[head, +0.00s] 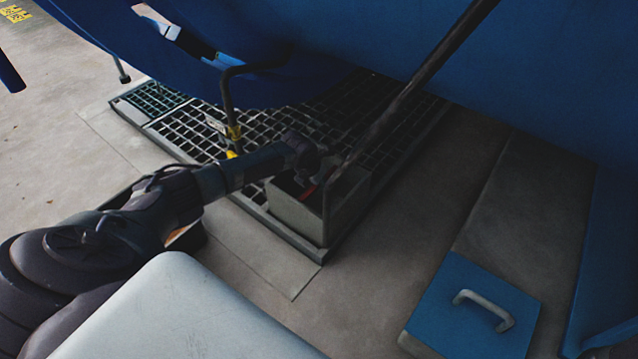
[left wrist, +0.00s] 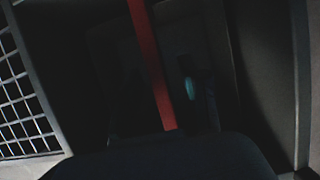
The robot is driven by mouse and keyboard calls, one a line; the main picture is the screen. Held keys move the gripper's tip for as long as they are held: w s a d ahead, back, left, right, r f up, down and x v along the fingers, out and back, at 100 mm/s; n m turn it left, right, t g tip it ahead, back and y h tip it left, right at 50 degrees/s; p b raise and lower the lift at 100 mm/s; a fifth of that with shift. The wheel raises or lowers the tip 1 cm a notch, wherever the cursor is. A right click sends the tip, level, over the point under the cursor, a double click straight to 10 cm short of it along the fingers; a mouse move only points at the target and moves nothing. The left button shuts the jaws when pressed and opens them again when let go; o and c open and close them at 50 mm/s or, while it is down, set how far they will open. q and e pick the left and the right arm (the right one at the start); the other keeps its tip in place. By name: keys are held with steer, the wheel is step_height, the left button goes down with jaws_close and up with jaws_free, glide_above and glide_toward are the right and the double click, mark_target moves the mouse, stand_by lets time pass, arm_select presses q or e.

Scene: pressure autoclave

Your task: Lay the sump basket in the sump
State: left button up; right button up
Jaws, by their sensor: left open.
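The sump (head: 297,214) shows as a grey, square-walled recess at the near corner of the floor grating. A red bar (head: 308,193) shows inside it, and it also crosses the left wrist view (left wrist: 153,70); it looks like the handle of the sump basket. The basket's body is too dark to tell from the sump walls. My left gripper (head: 318,172) is open, pointing down at the sump opening, right by the red bar. Whether it touches the bar I cannot tell. A small teal spot (left wrist: 190,88) shows in the dark beyond the bar. My right gripper is out of view.
Floor grating (head: 180,130) lies behind the sump. A dark slanting pole (head: 415,85) and an upright pipe with yellow bands (head: 231,125) stand close to my left gripper. A blue plate with a handle (head: 470,315) lies at lower right. The large blue vessel (head: 560,80) overhangs the back.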

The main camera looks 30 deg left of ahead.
arm_select(q)
steer(key=shift+s, duration=0.1)
steer(key=shift+r, duration=0.15)
steer(key=v, duration=1.1)
steer(key=shift+r, duration=0.35)
